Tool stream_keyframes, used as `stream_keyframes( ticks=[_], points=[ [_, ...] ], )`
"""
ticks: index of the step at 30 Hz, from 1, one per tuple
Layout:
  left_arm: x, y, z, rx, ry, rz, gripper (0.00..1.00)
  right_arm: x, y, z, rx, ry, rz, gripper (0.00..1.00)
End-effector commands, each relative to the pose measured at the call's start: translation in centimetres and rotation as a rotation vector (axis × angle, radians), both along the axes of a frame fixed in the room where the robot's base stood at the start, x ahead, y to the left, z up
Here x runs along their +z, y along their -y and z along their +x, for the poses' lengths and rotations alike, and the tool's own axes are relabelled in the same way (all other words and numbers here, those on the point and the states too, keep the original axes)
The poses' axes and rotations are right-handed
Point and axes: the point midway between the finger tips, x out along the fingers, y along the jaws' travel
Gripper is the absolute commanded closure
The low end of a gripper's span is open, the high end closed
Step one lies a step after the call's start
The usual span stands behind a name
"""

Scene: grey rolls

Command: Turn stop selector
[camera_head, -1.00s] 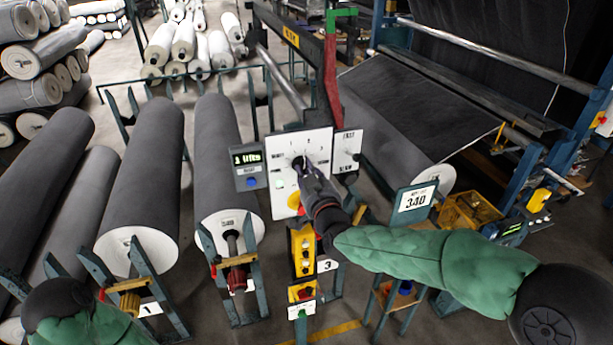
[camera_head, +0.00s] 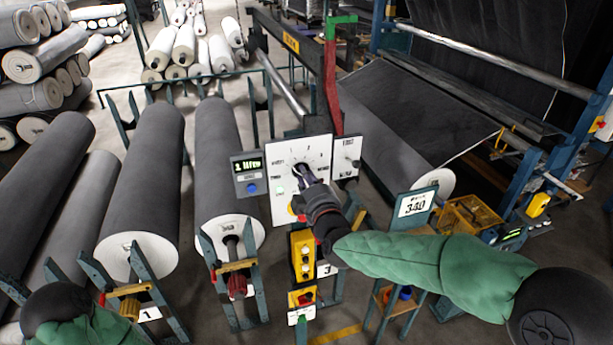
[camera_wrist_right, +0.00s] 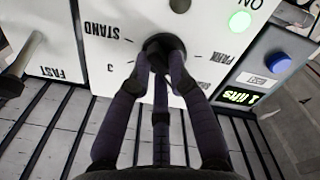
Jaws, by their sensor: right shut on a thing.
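The stop selector is a dark round knob (camera_wrist_right: 164,48) on a white panel (camera_head: 283,205) with printed marks around it; STAND and PARK can be read in the right wrist view. My right gripper (camera_head: 302,176) points at the panel, and its fingers are shut on the knob, which they largely hide in the head view. The fingers also show in the right wrist view (camera_wrist_right: 163,75), one on each side of the knob. The knob's exact pointing direction is hard to tell. My left arm shows only at the lower left edge, with its gripper out of view.
A grey display box (camera_head: 249,174) with a blue button is left of the panel. A smaller FAST switch plate (camera_head: 347,156) is at its right. A yellow button box (camera_head: 303,257) hangs below.

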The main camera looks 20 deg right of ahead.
Motion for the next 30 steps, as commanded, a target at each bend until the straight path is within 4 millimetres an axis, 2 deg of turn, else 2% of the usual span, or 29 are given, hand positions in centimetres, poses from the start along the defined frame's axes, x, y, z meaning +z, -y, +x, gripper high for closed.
stream_keyframes(
  ticks=[12, 29, 30],
  points=[
    [0.56, 0.0, 0.0, 0.0, 0.0, 0.0, 0.6, -0.11, -0.1, -0.02, 0.001, 0.003, -0.203, 1.0],
    [0.61, 0.01, -0.01, 0.0, 0.0, 0.0, 0.6, -0.14, -0.12, -0.02, 0.001, 0.004, -0.236, 1.0],
    [0.61, 0.01, -0.01, 0.0, 0.0, 0.0, 0.6, -0.14, -0.12, -0.02, 0.001, 0.004, -0.236, 0.77]
  ],
)
